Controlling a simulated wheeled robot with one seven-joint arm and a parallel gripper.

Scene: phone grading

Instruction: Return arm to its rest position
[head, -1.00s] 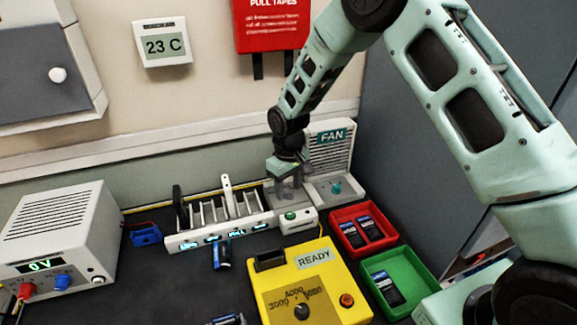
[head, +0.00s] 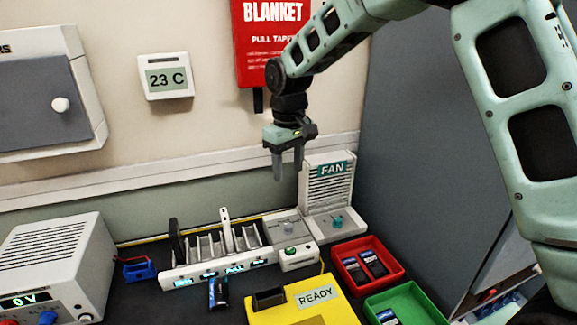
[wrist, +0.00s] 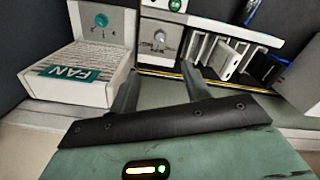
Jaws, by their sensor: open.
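My gripper (head: 288,165) hangs in the air in the head view, fingers pointing down, above and behind the slotted rack and left of the FAN unit's top. Its two fingers are apart with nothing between them. In the wrist view my gripper (wrist: 160,90) also shows open and empty, its fingers reaching toward the rack and the FAN unit (wrist: 80,75). My arm (head: 345,30) comes in from the upper right of the head view.
The slotted rack (head: 215,270) holds a white upright device. The FAN unit (head: 330,195) stands at its right. A red tray (head: 343,250) and a green tray (head: 432,305) hold batteries or phones. Air around the gripper is clear.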

